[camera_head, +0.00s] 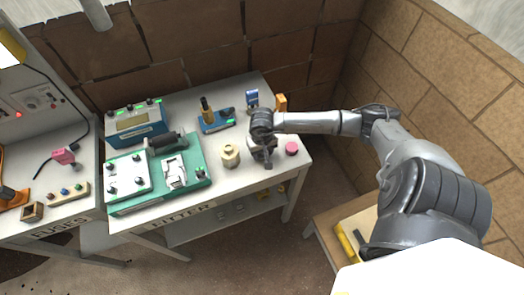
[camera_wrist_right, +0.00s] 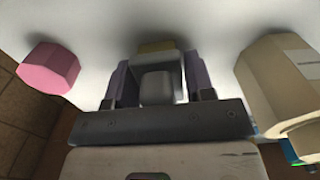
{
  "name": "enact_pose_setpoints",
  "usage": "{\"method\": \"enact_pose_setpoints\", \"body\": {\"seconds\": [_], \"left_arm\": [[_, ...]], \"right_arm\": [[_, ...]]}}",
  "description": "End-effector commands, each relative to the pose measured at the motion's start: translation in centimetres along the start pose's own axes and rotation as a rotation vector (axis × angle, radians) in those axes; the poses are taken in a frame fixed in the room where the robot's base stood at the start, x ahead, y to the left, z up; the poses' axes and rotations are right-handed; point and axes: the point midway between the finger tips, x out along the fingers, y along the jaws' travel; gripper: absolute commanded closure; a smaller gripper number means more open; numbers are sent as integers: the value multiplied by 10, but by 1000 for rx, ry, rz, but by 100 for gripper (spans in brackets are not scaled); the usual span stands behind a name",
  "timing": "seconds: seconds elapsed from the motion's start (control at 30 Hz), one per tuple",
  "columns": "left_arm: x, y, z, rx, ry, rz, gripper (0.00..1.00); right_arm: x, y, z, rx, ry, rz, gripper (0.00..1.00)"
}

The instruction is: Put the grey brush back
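My right gripper (camera_head: 267,163) points down close above the white table top, between a cream round piece (camera_head: 230,155) and a pink piece (camera_head: 292,148). In the right wrist view its two fingers (camera_wrist_right: 160,82) stand apart on either side of a light grey block (camera_wrist_right: 157,88), with a yellowish patch (camera_wrist_right: 156,47) beyond it. I cannot tell whether the fingers press on the block, or whether it is the grey brush. No brush shows clearly elsewhere. My left gripper is not in view.
A green tray (camera_head: 207,183) with devices, a blue-based tester (camera_head: 138,123) and a blue stand (camera_head: 216,122) occupy the table's left and middle. A blue item (camera_head: 252,97) and an orange block (camera_head: 282,102) stand at the back. Brick walls (camera_head: 330,60) bound the table.

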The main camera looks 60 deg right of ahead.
Motion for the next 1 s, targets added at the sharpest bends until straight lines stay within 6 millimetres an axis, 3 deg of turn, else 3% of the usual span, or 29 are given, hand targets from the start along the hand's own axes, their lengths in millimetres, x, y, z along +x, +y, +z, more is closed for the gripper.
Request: {"method": "enact_pose_setpoints", "body": {"seconds": [0.2, 0.53, 1.0], "left_arm": [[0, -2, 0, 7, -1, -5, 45], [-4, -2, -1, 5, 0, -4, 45], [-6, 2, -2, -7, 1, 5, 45]], "right_arm": [[0, 0, 0, 0, 0, 0, 32], [-6, 0, 0, 0, 1, 0, 32], [-88, 0, -1, -1, 3, 0, 32]]}}
